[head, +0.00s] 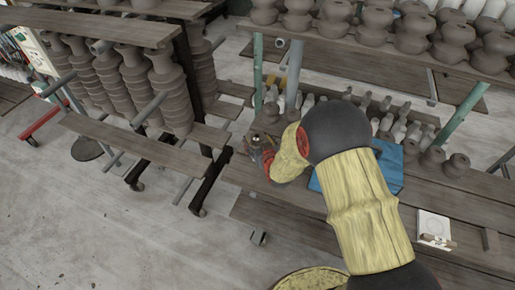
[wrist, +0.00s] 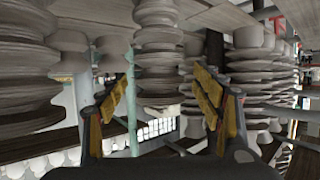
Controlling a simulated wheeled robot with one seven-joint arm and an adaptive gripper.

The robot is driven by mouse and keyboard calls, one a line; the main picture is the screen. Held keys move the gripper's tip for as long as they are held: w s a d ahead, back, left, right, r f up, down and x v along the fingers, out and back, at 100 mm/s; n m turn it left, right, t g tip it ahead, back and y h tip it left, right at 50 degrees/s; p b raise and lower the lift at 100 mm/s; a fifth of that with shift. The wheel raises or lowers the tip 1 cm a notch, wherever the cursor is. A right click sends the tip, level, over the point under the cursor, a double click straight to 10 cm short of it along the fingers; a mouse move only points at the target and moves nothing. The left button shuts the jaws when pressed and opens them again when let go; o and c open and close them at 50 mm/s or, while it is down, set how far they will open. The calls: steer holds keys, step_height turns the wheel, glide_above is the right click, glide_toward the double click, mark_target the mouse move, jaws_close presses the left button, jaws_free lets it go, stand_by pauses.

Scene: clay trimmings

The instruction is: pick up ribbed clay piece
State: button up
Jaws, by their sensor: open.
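My gripper (head: 258,150) is at the end of my arm, beside the bench; in the head view it is small and partly hidden by my arm. In the wrist view its yellow-padded fingers (wrist: 162,92) are spread apart with nothing between them. A stack of grey ribbed clay pieces (wrist: 158,45) stands beyond the gap, apart from the fingers. More ribbed clay stacks show at the right (wrist: 262,75) of the wrist view and on the left rack (head: 130,75) in the head view. I cannot tell which ribbed piece the task means.
A plank bench (head: 470,205) runs under my arm, with a blue sheet (head: 391,160) partly hidden behind it. A white slab (head: 433,223) lies at the right. Small clay pieces (head: 433,155) stand behind. Green posts (head: 462,112) rise near the shelves. The concrete floor (head: 110,225) is clear at lower left.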

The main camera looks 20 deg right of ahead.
steer(key=shift+w+f, duration=0.15)
steer(key=shift+w, duration=0.25)
steer(key=shift+c, duration=0.5)
jaws_close()
stand_by(0.4)
